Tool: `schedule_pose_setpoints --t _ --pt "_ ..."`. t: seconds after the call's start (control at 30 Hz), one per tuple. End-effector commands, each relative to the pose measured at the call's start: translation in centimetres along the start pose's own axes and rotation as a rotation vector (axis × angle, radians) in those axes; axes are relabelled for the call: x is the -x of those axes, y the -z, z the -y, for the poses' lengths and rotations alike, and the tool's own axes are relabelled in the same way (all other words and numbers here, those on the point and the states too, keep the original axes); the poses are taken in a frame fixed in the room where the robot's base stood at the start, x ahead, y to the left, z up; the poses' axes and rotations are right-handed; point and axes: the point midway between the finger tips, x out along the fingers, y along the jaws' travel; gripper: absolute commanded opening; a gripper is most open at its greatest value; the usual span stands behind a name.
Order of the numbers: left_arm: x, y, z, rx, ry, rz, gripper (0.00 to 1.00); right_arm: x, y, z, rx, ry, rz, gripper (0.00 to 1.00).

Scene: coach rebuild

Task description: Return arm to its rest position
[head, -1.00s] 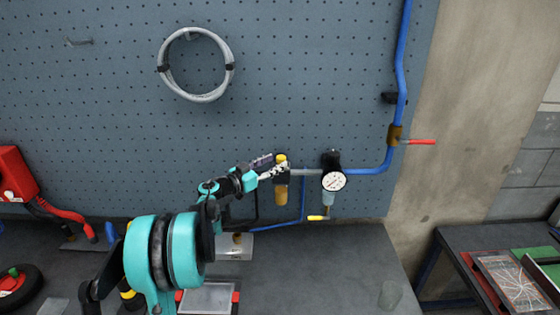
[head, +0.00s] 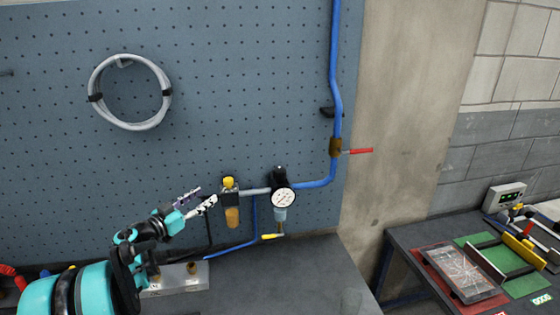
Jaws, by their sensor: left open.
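My left arm (head: 95,285) comes in from the lower left, teal and black. Its gripper (head: 203,199) is open and empty, with its two fingers pointing right toward the yellow-topped filter (head: 230,184) on the pegboard's air line. The fingertips show just left of the filter; whether they touch it cannot be told. My right gripper is out of view.
A round pressure gauge (head: 284,198) sits right of the filter, joined to a blue pipe (head: 335,90) with a red-handled valve (head: 358,151). A coiled grey hose (head: 130,91) hangs on the pegboard. A second bench (head: 415,240) stands at right. The dark bench (head: 320,275) is clear at front.

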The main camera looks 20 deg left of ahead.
Motion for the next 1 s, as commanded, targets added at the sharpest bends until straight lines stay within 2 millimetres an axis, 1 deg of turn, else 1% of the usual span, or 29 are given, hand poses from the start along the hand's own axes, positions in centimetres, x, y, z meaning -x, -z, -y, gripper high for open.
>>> schedule_pose_setpoints --t 0.07,0.17,0.27,0.3,0.37,0.4,0.47,0.53,0.57,0.67,0.7,0.77,0.8,0.87,0.9,0.97,1.0 --pt "-0.1 0.1 -0.1 -0.001 0.002 -0.002 0.49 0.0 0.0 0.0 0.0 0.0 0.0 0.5" --pt "-0.6 1.2 -0.7 -0.019 0.031 -0.036 0.49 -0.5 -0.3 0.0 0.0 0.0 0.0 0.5" --pt "-1.6 3.8 -2.1 -0.058 0.119 -0.114 0.49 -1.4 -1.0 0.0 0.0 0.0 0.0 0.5" --pt "-1.9 5.0 -2.9 -0.072 0.174 -0.149 0.49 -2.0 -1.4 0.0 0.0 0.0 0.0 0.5" --pt "-1.8 6.4 -4.2 -0.083 0.273 -0.187 0.49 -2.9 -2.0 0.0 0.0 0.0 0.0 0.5" --pt "-1.5 6.8 -5.0 -0.083 0.344 -0.196 0.49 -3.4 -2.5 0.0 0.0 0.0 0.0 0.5" --pt "-0.7 6.5 -6.4 -0.069 0.445 -0.18 0.49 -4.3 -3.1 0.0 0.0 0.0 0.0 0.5" --pt "0.7 4.7 -8.2 -0.039 0.545 -0.118 0.49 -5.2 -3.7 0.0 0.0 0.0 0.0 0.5" --pt "1.4 3.5 -9.1 -0.023 0.579 -0.077 0.49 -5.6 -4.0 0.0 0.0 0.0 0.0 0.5" --pt "4.0 -2.3 -13.1 0.036 0.644 0.108 0.49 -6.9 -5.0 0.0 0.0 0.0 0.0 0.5" --pt "5.0 -4.8 -14.8 0.054 0.648 0.191 0.49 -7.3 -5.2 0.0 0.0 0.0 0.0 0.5" --pt "6.6 -8.4 -17.5 0.078 0.634 0.311 0.49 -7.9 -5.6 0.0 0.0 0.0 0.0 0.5" --pt "7.6 -10.7 -19.4 0.091 0.613 0.389 0.49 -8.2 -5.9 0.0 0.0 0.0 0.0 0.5" --pt "9.2 -14.1 -22.4 0.106 0.569 0.502 0.49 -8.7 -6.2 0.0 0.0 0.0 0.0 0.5" --pt "10.3 -16.2 -24.3 0.114 0.532 0.573 0.49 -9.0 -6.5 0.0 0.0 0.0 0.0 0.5" --pt "11.9 -19.0 -27.1 0.119 0.473 0.671 0.49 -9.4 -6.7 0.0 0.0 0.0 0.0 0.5" --pt "12.9 -20.6 -28.8 0.121 0.431 0.728 0.49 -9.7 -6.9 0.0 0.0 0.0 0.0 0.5"
